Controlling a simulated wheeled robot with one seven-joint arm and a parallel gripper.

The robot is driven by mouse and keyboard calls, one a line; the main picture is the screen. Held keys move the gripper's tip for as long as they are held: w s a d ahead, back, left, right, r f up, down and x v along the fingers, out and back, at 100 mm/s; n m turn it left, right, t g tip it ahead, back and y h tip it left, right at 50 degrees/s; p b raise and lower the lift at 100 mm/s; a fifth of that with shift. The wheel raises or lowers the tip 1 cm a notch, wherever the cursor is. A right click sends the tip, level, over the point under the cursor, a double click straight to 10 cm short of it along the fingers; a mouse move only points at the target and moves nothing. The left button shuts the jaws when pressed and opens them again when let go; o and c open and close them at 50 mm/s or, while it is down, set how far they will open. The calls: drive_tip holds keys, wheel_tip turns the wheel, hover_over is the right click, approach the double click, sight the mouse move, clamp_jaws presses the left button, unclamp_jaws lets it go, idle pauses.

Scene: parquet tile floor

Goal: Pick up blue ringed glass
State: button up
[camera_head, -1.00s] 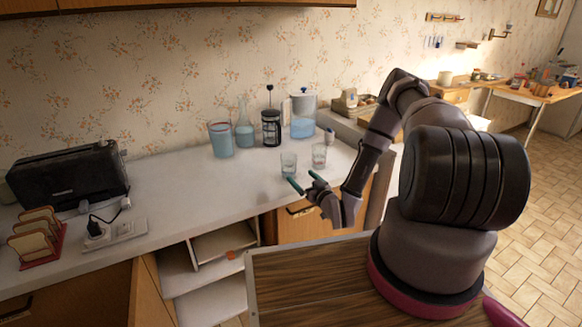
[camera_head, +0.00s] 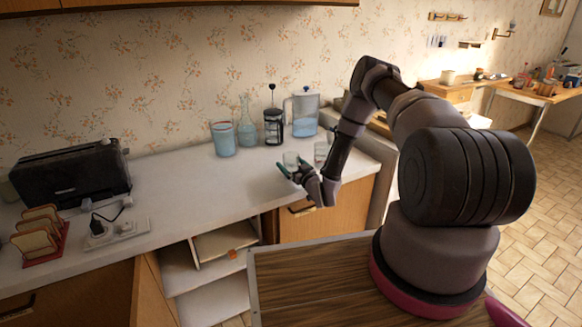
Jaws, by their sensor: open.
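Two small clear glasses stand near the front edge of the white counter (camera_head: 200,180). The left glass (camera_head: 290,158) has a bluish tint and seems to be the blue ringed one. The right glass (camera_head: 320,152) showed a reddish band earlier and is now partly behind my arm. My gripper (camera_head: 293,165) is open, with its green-tipped fingers at the left glass. One finger shows to the left of this glass and the other near its right side. The gripper hides the lower part of the glass, and I cannot tell if the fingers touch it.
Behind the glasses stand a blue-tinted tumbler (camera_head: 223,139), a carafe (camera_head: 247,125), a French press (camera_head: 274,127) and a water pitcher (camera_head: 304,114). A black toaster (camera_head: 72,175), a toast rack (camera_head: 40,237) and a power strip (camera_head: 117,233) are on the left. The counter between is clear.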

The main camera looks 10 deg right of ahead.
drive_tip(key=c, duration=1.4)
drive_tip(key=shift+c, duration=0.7)
drive_tip(key=shift+r, duration=0.15)
